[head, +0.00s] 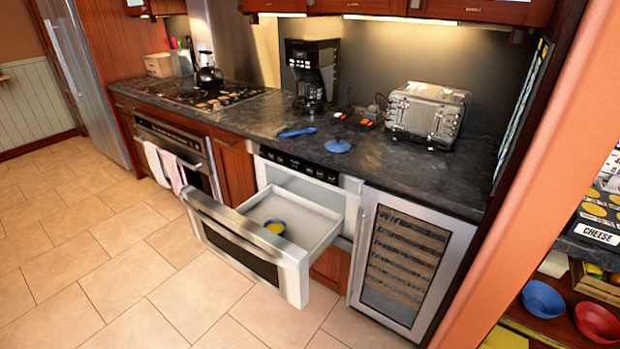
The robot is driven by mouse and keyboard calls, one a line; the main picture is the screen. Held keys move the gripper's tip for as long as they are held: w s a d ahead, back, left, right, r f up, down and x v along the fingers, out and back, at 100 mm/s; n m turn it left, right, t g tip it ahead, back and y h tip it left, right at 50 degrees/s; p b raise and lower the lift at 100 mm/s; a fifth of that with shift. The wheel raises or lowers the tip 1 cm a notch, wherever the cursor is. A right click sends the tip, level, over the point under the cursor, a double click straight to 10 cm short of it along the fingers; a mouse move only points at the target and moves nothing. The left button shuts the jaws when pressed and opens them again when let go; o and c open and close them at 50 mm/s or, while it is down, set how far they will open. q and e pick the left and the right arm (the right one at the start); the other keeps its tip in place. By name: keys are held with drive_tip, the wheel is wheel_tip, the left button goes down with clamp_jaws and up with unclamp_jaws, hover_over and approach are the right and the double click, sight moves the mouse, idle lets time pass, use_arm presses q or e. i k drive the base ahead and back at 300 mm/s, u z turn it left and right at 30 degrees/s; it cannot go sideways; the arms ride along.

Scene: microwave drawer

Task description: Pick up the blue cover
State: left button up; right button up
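The blue cover (338,146) is a small round disc with a knob. It lies flat on the dark countertop (390,180), near its front edge, above the open microwave drawer (303,219). A blue spoon-like utensil (298,132) lies on the counter to its left. Inside the drawer is a small bowl (275,226) with something yellow in it. Neither of my grippers shows in the head view.
The drawer front juts out over the floor. A silver toaster (428,112) stands right of the cover, and a black coffee maker (311,75) behind it to the left. A glass-door wine cooler (400,258) is below right. Tiled floor (150,270) at left is clear.

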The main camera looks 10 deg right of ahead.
sight(337, 145)
drive_tip(key=u, duration=1.9)
drive_tip(key=i, duration=1.3)
drive_tip(key=z, duration=2.55)
